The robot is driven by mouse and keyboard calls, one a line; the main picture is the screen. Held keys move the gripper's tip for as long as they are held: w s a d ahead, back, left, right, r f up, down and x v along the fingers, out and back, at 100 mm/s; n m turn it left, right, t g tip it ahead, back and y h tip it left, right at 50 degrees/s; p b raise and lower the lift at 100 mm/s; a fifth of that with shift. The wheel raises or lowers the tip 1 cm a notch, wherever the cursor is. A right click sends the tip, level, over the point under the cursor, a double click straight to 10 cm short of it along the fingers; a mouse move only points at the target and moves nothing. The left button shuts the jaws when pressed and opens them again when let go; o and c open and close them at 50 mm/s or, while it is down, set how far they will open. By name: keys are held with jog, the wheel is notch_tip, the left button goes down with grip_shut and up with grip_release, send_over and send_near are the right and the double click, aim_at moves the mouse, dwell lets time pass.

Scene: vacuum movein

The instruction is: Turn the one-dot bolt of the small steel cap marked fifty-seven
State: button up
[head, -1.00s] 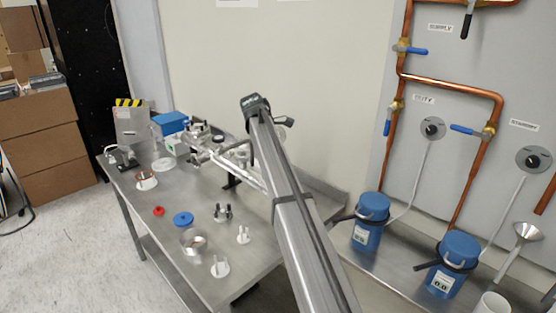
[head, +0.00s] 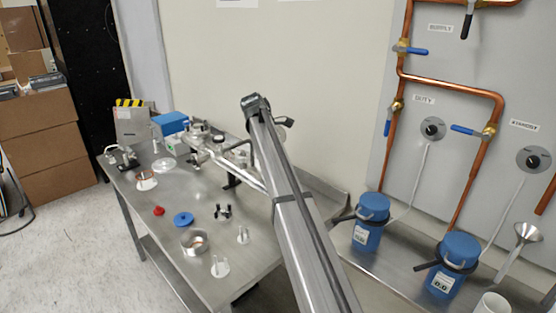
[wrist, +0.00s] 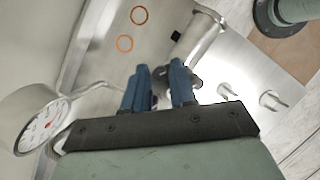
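My gripper (wrist: 160,72) shows in the wrist view with two blue fingers apart and a visible gap between them. A dark part lies at or just behind the fingertips; contact cannot be told. A steel tube (wrist: 197,38) lies just beyond the right finger. In the head view a steel assembly (head: 200,143) stands at the back of the steel table; my arm hides some of it. I cannot pick out the cap marked fifty-seven or its one-dot bolt: no such marking is legible.
A round gauge (wrist: 40,125) is at the wrist view's left. Two copper rings (wrist: 124,43) lie beyond the fingers; steel posts (wrist: 272,100) stand at right. On the table (head: 150,217) are a blue disc (head: 183,219), a red knob (head: 158,211) and a steel ring (head: 194,241).

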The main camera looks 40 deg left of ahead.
jog(key=shift+r, duration=0.15)
jog(key=v, duration=1.1)
jog(key=shift+s+r, duration=0.2)
jog(key=shift+r, duration=0.1)
jog(key=shift+o, duration=0.2)
jog(key=shift+a, duration=0.1)
jog(key=shift+o, duration=0.8)
jog(key=shift+s, duration=0.15)
jog(key=shift+o, duration=0.5)
jog(key=shift+n+t+y, duration=0.3)
jog(key=shift+t+y, duration=0.1)
jog(key=s+d+r, duration=0.2)
jog(key=d, duration=0.1)
jog(key=shift+s, duration=0.3)
jog(key=w+f+n, duration=0.2)
jog(key=f, duration=0.2)
jog(key=w+f+n, duration=0.1)
jog(key=w+f, duration=0.1)
jog(key=f, duration=0.2)
jog(key=w+f+n+y, duration=0.1)
jog(key=f+n, duration=0.1)
jog(key=f, duration=0.3)
jog(key=shift+w+d+n+t, duration=0.3)
jog(key=shift+w+d+t, duration=0.1)
